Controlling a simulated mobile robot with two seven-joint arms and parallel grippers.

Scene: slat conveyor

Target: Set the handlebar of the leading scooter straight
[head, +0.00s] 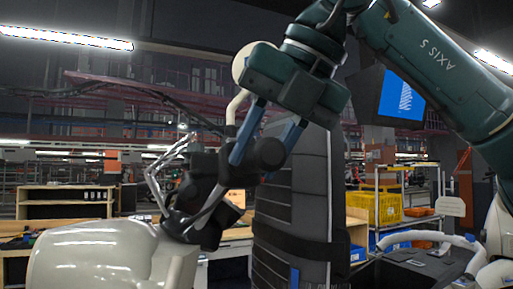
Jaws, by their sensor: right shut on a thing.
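The scooter nearest me shows its glossy cream front body (95,258) at the lower left. Its dark handlebar (208,175) rises behind that body, with bare metal rods on its left side. A round cream mirror (243,66) on a curved stem stands above it, partly behind my gripper. My right gripper (262,150) comes down from the upper right. Its blue fingers are shut on the handlebar, around its dark right end. How far the handlebar is turned is hard to tell from here. My left gripper is out of view.
A dark slatted strip (290,215) stretches up behind the gripper. A light handlebar (440,238) of another scooter shows at the lower right. Behind are a shelf with a yellow crate (388,209), a wooden cabinet (65,201) and a blue screen (402,97).

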